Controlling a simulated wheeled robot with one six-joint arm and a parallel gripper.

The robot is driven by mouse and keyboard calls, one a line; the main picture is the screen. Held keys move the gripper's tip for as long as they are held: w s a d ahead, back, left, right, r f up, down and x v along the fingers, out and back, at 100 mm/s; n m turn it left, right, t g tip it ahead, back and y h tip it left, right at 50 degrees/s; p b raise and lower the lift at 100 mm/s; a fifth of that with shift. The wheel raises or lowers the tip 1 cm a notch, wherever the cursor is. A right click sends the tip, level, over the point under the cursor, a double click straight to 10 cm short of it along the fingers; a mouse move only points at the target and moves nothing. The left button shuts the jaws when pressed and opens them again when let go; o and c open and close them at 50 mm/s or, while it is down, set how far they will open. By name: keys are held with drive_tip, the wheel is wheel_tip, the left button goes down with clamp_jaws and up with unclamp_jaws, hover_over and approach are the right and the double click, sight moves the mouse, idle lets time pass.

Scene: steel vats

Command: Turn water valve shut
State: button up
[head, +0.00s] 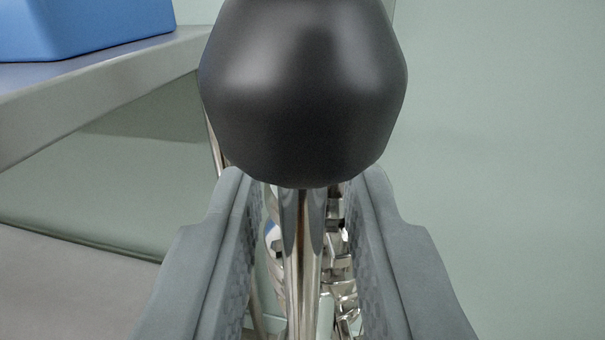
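A large black rounded knob (305,85) fills the top middle of the head view, very close. A shiny metal rod (304,250) runs down from it; the two look like the handle of the water valve. My gripper (304,185) is just below the knob, with one grey finger on each side of the rod. Gaps show between the rod and both fingers, so the gripper is open around it. Chrome fittings (342,270) show behind the rod, partly hidden by the right finger. The valve's body is mostly hidden.
A grey metal shelf or table edge (100,95) is at the upper left, with a blue box (85,25) on it. A plain pale green wall (500,150) fills the right side, which looks free of objects.

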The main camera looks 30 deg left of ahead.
clamp_jaws()
drive_tip(key=shift+w+d, duration=0.1)
drive_tip(key=shift+d, duration=0.05)
drive_tip(key=w+d+f+m+t+h, duration=0.1)
drive_tip(key=d+f+m, duration=0.2)
drive_tip(key=m, duration=0.7)
drive_tip(key=w+d+f+m+t+h, duration=0.1)
drive_tip(key=d+f+m, duration=0.3)
drive_tip(key=m, duration=0.6)
drive_tip(key=shift+f+t+h, duration=0.3)
drive_tip(key=shift+f+t, duration=0.1)
drive_tip(key=shift+t, duration=0.3)
